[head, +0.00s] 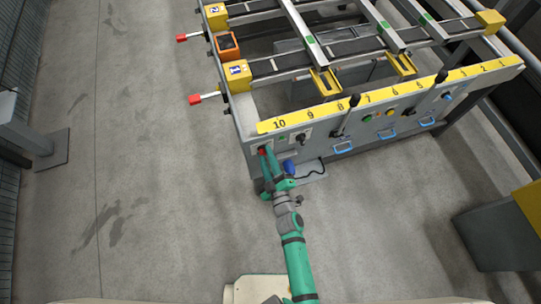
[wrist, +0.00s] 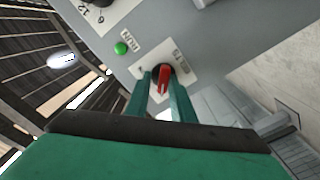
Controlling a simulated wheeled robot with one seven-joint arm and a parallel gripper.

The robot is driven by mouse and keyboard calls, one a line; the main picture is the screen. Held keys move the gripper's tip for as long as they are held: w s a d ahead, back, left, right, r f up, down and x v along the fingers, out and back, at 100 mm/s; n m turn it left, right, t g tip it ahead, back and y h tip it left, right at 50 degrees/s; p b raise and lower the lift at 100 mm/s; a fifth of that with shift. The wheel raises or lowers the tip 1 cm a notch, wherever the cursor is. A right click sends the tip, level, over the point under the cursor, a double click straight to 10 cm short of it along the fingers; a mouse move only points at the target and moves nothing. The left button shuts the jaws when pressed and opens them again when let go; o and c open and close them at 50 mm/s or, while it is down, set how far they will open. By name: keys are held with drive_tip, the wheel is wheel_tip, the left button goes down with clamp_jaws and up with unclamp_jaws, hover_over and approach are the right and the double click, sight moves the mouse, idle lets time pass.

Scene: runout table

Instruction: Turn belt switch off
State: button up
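The belt switch (wrist: 164,76) is a red handle on a dark round base, on a pale plate lettered "BELTS" in the wrist view. The handle runs roughly up and down in that picture. In the head view the red switch (head: 263,151) shows at the left end of the table's front panel. My gripper (wrist: 161,88) has its two teal fingers on either side of the handle, with a gap between them. I cannot tell whether either finger touches it. In the head view my gripper (head: 267,160) is up against the panel and partly covers the switch area.
A green lamp or button (wrist: 121,48) marked "RUN" and a dark dial (wrist: 95,14) sit beside the switch. A blue plug-like part (head: 289,167) with a black cable is close right of my gripper. Black levers (head: 348,112) stick out along the panel.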

drive_tip(key=shift+w+a+f, duration=0.1)
drive_tip(key=shift+a+f, duration=0.1)
drive_tip(key=shift+s+d, duration=0.15)
drive_tip(key=shift+s, duration=0.1)
drive_tip(key=v, duration=1)
drive_tip(key=shift+s+d, duration=0.15)
drive_tip(key=shift+s, duration=0.2)
drive_tip(key=shift+r, duration=0.15)
drive_tip(key=s+a+r+m+g+h, duration=0.1)
drive_tip(key=s+r+m+h, duration=0.1)
drive_tip(key=s+r+m, duration=0.4)
drive_tip(key=s+a+r+m+h, duration=0.1)
drive_tip(key=s+r+m+h, duration=0.2)
drive_tip(key=s+r+m, duration=0.3)
drive_tip(key=s+r, duration=0.3)
drive_tip(key=s, duration=0.4)
drive_tip(key=shift+s+m+g+h, duration=0.3)
drive_tip(key=shift+m+g, duration=0.1)
